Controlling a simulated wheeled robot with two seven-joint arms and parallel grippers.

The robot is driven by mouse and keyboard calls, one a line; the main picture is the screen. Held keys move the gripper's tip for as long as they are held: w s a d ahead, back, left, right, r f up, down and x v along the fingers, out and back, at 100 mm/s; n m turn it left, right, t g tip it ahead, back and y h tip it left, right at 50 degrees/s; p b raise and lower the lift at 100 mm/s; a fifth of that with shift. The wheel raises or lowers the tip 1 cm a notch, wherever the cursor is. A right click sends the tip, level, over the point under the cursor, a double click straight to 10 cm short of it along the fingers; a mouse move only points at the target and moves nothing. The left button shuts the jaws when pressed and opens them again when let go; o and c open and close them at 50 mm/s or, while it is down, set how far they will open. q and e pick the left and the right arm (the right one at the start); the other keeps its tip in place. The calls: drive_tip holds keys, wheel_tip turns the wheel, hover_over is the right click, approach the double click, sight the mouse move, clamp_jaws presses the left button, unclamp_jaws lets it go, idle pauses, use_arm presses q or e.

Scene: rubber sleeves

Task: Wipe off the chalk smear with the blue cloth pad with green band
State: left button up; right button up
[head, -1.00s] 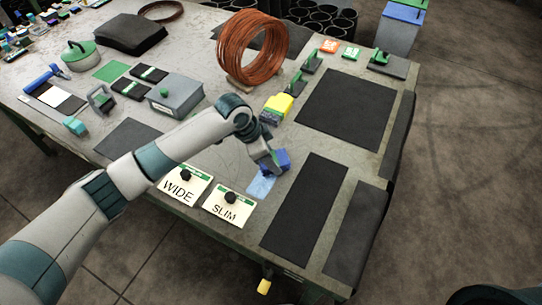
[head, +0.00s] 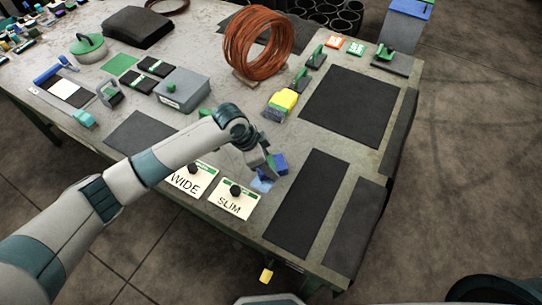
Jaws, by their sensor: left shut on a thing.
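The blue cloth pad (head: 280,163) is in my left gripper (head: 268,170), low over the grey table near its front edge. Its green band cannot be made out. The chalk smear (head: 262,185) is a pale blue patch on the tabletop, just in front of the pad and left of a long dark mat. The gripper and pad hide part of that area. Whether the pad touches the table is hard to tell. My right gripper is not in view.
Cards marked WIDE (head: 190,181) and SLIM (head: 232,204), each with a dark knob, lie left of the smear. Dark mats (head: 306,203) lie to the right. A yellow-topped brush (head: 283,101), a grey box (head: 183,90) and a copper wire coil (head: 257,47) stand behind.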

sight(262, 175)
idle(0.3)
use_arm(q)
drive_tip(key=s+a+p, duration=0.2)
drive_tip(key=p, duration=0.1)
drive_tip(key=shift+s+r, duration=0.1)
drive_tip(key=shift+s, duration=0.25)
drive_tip(key=shift+s+a, duration=0.15)
drive_tip(key=shift+s, duration=0.2)
drive_tip(key=shift+p, duration=0.3)
drive_tip(key=shift+s+a+p, duration=0.6)
drive_tip(key=shift+s+p, duration=0.25)
drive_tip(key=shift+s+a+p, duration=0.45)
drive_tip(key=shift+s+p, duration=0.1)
drive_tip(key=shift+s, duration=0.15)
drive_tip(key=shift+s+a+f, duration=0.1)
drive_tip(key=shift+s+f, duration=0.1)
drive_tip(key=shift+f, duration=0.1)
drive_tip(key=shift+r, duration=0.1)
